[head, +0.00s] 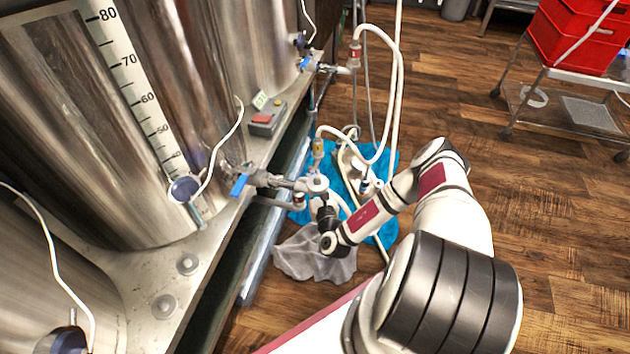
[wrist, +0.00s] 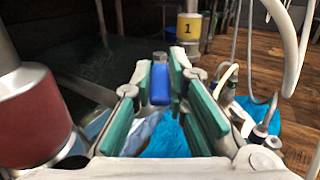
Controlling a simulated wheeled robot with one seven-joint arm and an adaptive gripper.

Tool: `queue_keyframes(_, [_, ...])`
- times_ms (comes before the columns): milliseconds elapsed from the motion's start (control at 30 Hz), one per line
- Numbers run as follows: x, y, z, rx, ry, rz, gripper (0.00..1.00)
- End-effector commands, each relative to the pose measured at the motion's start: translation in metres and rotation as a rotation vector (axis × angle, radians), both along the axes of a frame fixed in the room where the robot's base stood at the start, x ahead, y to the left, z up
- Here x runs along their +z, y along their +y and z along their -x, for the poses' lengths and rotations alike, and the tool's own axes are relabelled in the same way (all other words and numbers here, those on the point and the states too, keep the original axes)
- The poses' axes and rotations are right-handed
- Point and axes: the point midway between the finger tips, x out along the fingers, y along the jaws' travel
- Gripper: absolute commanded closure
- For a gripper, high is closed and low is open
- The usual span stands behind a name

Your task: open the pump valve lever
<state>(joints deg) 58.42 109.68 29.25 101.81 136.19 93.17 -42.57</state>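The blue lever (wrist: 160,82) shows between my fingertips in the wrist view, standing upright in the picture. My gripper (wrist: 161,75) has teal pads, one on each side of the lever. The fingers are apart, with narrow gaps at the lever's sides; I see no clear grip on it. In the head view my gripper (head: 320,192) is at the pipe fittings in front of the tank, and its fingertips are hard to make out. The lever between them is hidden there. A yellow band (head: 319,147) is just beyond; in the wrist view a yellow label marked 1 (wrist: 188,26) shows behind the lever.
Another blue lever (head: 240,185) is on the tank outlet at left. A red-banded cylinder (wrist: 32,115) is close on the left in the wrist view. White hoses (head: 392,95) hang at right. Blue cloth (head: 384,236) and grey cloth (head: 312,256) lie on the floor.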

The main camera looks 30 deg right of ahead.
Motion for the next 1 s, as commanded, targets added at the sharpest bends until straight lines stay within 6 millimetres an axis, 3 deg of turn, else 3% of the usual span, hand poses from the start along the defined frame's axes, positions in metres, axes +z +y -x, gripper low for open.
queue_keyframes(33, [-0.001,0.002,0.001,0.003,0.003,-0.002,0.82])
queue_keyframes(100, [-0.001,0.001,0.001,0.003,0.003,-0.002,0.66])
queue_keyframes(533, [-0.001,0.003,0.008,0.001,0.002,-0.002,0.66])
queue_keyframes(1000, [-0.001,0.03,0.09,0.002,0.003,-0.002,0.66])
